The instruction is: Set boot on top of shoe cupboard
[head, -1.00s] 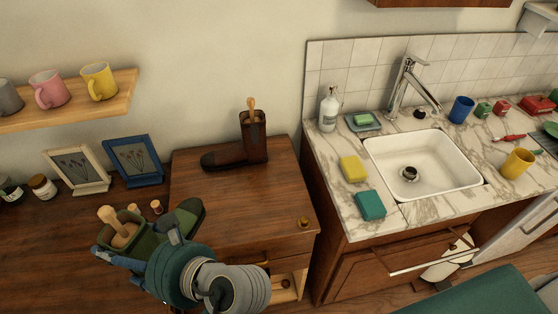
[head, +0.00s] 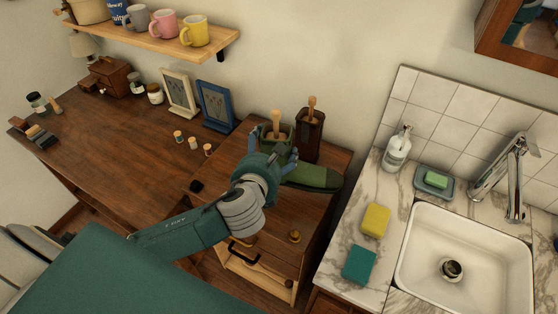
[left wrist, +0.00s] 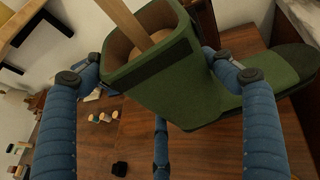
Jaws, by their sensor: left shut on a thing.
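The green boot (head: 315,178) has a wooden shoe tree in its shaft and its toe points right. My left gripper (head: 272,160) is shut on its shaft, and the blue fingers sit on both sides of the boot (left wrist: 180,85) in the left wrist view. The boot is upright over the brown wooden shoe cupboard (head: 290,210); I cannot tell whether its sole touches the top. A dark brown boot (head: 312,138) stands on the cupboard just behind it, partly hidden by the green one. My right gripper is not in view.
A blue frame (head: 215,105) and a cream frame (head: 178,93) stand on the desk (head: 100,145) to the left. The counter with the sink (head: 470,250) is on the right.

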